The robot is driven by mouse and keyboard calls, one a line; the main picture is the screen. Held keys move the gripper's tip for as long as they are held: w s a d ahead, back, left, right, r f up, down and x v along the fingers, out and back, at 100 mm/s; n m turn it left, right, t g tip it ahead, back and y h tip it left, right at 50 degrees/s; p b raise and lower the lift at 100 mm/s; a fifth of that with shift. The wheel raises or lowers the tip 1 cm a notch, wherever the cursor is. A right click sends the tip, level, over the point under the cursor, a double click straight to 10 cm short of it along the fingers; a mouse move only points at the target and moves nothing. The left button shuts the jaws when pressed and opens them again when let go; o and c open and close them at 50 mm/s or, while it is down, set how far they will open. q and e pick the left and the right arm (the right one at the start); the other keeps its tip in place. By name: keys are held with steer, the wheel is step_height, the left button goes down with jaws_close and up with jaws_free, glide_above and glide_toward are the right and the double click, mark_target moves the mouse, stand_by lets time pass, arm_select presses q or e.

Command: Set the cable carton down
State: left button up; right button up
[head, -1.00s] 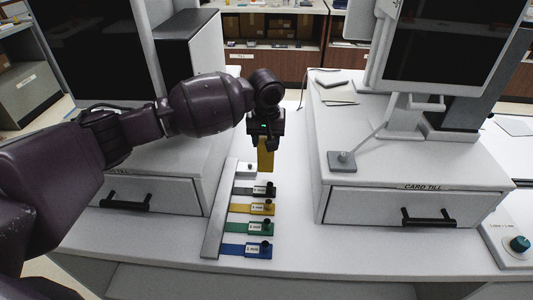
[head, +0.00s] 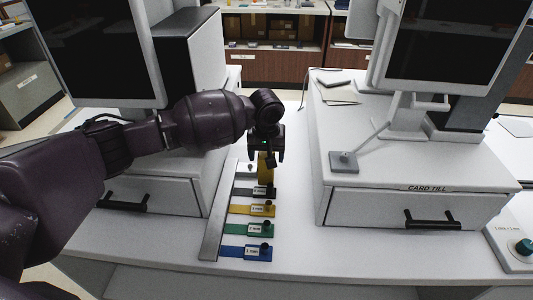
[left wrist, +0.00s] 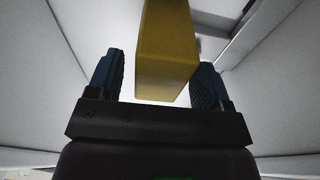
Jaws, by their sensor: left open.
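The cable carton is a tall yellow box (head: 265,168), upright on the white counter between the two tills, just behind the dark strip of the coloured row. My left gripper (head: 267,156) is over its upper part with its fingers spread either side. In the left wrist view the carton (left wrist: 167,50) is between the open fingers (left wrist: 158,85), with a clear gap on the left and a narrower one on the right. The carton's top is hidden by the gripper in the head view. My right gripper is not in view.
A grey rail with dark, yellow, green and blue labelled strips (head: 250,209) lies in front of the carton. The card till (head: 420,206) stands to the right, another till (head: 150,194) to the left. Bare counter (head: 293,200) shows between the strips and the card till.

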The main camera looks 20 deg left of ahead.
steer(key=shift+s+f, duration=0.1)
arm_select(q)
steer(key=shift+r, duration=0.35)
steer(key=r+p, duration=0.1)
steer(key=r, duration=0.2)
steer(key=s+r, duration=0.1)
steer(key=r, duration=0.2)
steer(key=r+p, duration=0.1)
steer(key=r, duration=0.3)
steer(key=shift+s+d+p, duration=0.15)
steer(key=shift+d+p, duration=0.05)
steer(key=shift+p, duration=0.1)
steer(key=shift+s+r, duration=0.1)
steer(key=shift+r, duration=0.65)
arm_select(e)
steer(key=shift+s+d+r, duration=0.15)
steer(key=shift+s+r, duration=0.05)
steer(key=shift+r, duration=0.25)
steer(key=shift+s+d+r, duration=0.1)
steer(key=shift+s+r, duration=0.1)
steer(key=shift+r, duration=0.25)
arm_select(q)
steer(key=shift+s+f, duration=0.1)
